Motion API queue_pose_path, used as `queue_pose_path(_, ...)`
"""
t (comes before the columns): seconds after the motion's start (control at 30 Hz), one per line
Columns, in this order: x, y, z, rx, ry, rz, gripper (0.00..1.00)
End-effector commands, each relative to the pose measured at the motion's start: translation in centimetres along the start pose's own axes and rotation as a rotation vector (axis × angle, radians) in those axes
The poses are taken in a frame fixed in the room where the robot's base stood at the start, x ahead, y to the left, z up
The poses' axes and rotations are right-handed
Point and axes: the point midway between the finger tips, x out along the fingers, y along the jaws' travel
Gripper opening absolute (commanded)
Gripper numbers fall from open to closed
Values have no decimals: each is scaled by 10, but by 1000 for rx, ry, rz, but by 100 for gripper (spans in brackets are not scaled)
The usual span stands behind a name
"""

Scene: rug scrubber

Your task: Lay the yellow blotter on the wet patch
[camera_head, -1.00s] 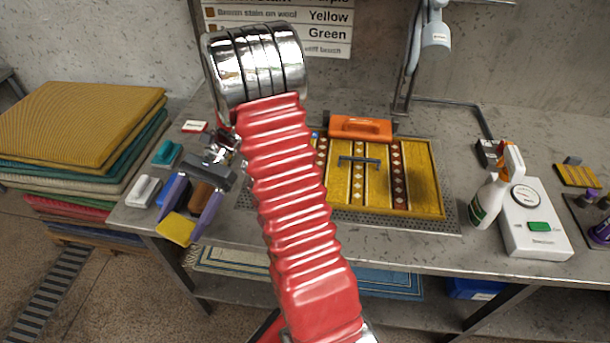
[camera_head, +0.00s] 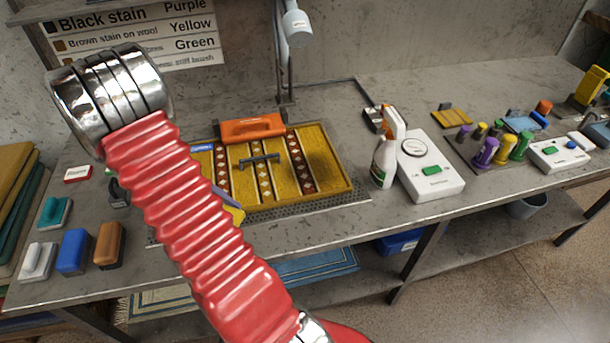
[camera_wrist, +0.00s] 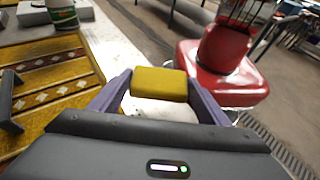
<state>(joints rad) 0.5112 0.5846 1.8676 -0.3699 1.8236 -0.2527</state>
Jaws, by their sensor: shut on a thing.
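The yellow blotter (camera_wrist: 160,82) is a small block between the two purple fingers of my gripper (camera_wrist: 160,92), shut on it in the wrist view. In the head view my red arm hides most of the gripper; a purple finger and a yellow corner of the blotter (camera_head: 236,214) show past it, by the rug's near left edge. The patterned yellow rug (camera_head: 278,195) lies on a dark grid on the bench. A slightly darker area (camera_head: 322,165) on its right part may be the wet patch; I cannot tell for sure. The blotter appears apart from it.
An orange tool (camera_head: 252,128) lies at the rug's back edge and a dark handle (camera_head: 259,159) on the rug. A spray bottle (camera_head: 384,160) and a white device (camera_head: 430,165) stand right. Blue (camera_head: 73,251) and brown (camera_head: 109,245) brushes sit left.

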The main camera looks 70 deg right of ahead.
Motion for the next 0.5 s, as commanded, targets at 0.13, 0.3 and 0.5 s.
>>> queue_pose_path(0.13, 21, 47, 21, -50, 1, 127, 48)
queue_pose_path(0.3, 46, 105, 46, -107, 2, 262, 48)
queue_pose_path(0.5, 75, 177, 77, -168, 2, 412, 48)
